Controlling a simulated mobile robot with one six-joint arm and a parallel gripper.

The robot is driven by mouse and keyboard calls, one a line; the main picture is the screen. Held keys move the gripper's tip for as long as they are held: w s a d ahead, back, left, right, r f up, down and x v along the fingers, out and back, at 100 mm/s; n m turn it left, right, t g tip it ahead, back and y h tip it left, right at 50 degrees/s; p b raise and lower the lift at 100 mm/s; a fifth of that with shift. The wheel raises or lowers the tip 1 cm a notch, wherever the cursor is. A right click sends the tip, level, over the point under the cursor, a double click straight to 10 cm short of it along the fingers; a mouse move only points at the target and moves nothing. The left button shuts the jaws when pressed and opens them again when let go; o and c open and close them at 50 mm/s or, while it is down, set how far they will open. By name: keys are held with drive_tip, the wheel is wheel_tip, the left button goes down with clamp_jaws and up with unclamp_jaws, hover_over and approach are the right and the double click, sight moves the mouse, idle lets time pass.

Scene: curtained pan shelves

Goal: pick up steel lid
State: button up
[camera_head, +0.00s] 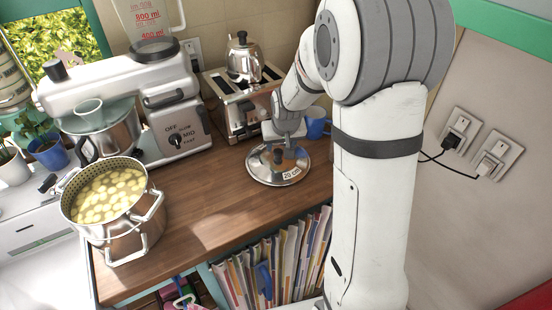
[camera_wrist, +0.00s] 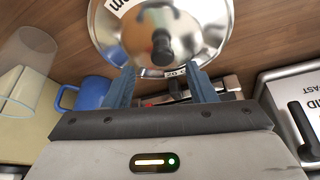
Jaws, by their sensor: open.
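The steel lid (camera_head: 266,175) is round and shiny, with a dark knob and a white "20 cm" label, and lies on the wooden counter. In the wrist view the lid (camera_wrist: 204,32) fills the top middle, its knob pointing up towards the camera. My gripper (camera_head: 279,154) is over the lid, close to its knob, and partly hides it in the head view. In the wrist view my gripper (camera_wrist: 163,84) is open, its two blue-grey fingers apart with nothing held between them. The exact height of the fingertips over the lid is hard to tell.
A steel pot (camera_head: 127,241) of pale slices stands at the left front. A blue mug (camera_head: 317,123) is just behind the lid. A toaster (camera_head: 223,92) carries a small kettle (camera_head: 243,58), beside a mixer (camera_head: 178,127). Magazines (camera_head: 272,262) stand below the counter edge. Counter left of the lid is clear.

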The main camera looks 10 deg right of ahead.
sight(278, 152)
drive_tip(key=shift+p+x, duration=0.85)
drive_tip(key=shift+x, duration=1.55)
drive_tip(key=shift+a, duration=0.2)
drive_tip(key=shift+c, duration=0.3)
clamp_jaws()
